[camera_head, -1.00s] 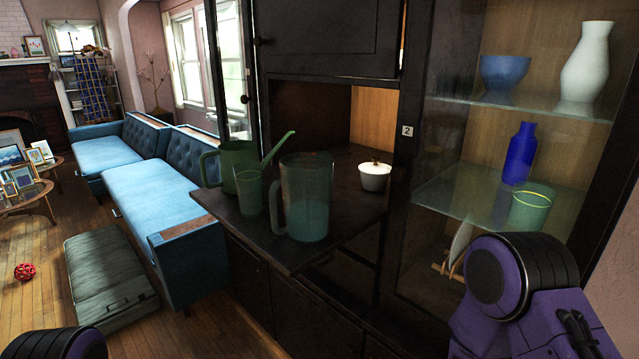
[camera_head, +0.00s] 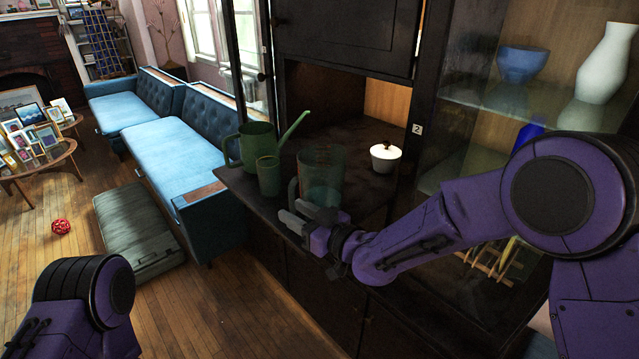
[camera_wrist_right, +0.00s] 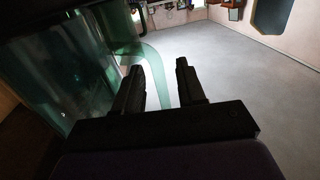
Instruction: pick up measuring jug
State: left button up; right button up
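The measuring jug (camera_head: 320,172), clear and tinted blue-green, stands upright on the dark cabinet shelf (camera_head: 240,187). Its lower part is partly hidden by my right gripper (camera_head: 288,212). That gripper is at the jug's handle side, its fingers apart. In the right wrist view, the jug's wall (camera_wrist_right: 85,70) fills the left side. Its curved handle (camera_wrist_right: 156,70) shows between the two open fingers of the right gripper (camera_wrist_right: 160,64); I cannot tell whether either finger touches it. My left gripper is out of view; only part of the left arm shows at lower left.
A green watering can (camera_head: 255,142) and a small green cup (camera_head: 268,176) stand left of the jug. A white lidded pot (camera_head: 385,160) stands behind right. The glass-fronted cabinet side (camera_head: 465,130) is at the right, holding a blue bowl (camera_head: 523,65) and white vase (camera_head: 604,62).

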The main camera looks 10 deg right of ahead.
jog(key=shift+x, duration=0.9)
jog(key=shift+d, duration=0.15)
grip_shut()
jog(key=shift+r, duration=0.1)
dwell(0.4)
